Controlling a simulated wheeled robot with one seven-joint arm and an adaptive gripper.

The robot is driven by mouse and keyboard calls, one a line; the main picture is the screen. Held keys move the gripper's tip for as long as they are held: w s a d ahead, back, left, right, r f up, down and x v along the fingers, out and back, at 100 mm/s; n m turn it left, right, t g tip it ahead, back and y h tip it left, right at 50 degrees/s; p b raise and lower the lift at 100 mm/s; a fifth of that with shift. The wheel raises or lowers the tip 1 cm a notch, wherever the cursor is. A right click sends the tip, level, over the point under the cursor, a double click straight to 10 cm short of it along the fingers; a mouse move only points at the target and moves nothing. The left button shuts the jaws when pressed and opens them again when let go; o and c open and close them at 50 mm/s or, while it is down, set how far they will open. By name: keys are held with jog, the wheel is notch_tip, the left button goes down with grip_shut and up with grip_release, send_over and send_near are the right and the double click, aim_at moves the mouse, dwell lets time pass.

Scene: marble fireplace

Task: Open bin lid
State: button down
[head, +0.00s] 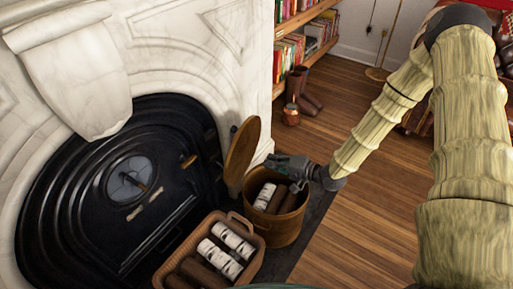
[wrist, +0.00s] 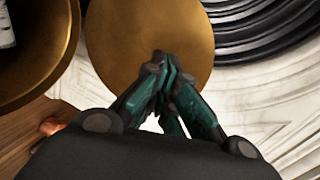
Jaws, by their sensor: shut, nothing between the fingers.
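My gripper (head: 284,163) is over the bin's far rim, to the right of the lid. In the wrist view my gripper (wrist: 165,72) is shut and empty, its fingertips in front of the lid (wrist: 145,35). I cannot tell whether they touch it. The bin's rim (wrist: 50,92) shows at the left there.
A wicker basket (head: 250,265) of logs stands close in front of the bin. The black fireplace insert (head: 100,205) and white marble surround (head: 190,60) are to the left. A copper pot (head: 291,115), boots and a bookshelf are behind. The wooden floor at right is clear.

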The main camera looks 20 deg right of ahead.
jog(key=w+d+r+t+y+b, duration=0.1)
jog(key=w+d+y+b, duration=0.2)
jog(key=d+b, duration=0.3)
jog(key=y+b, duration=0.1)
jog(key=b, duration=0.3)
send_near(247, 132)
jog(key=x, duration=0.7)
jog(key=shift+w+d+f, duration=0.1)
jog(key=shift+f, duration=0.15)
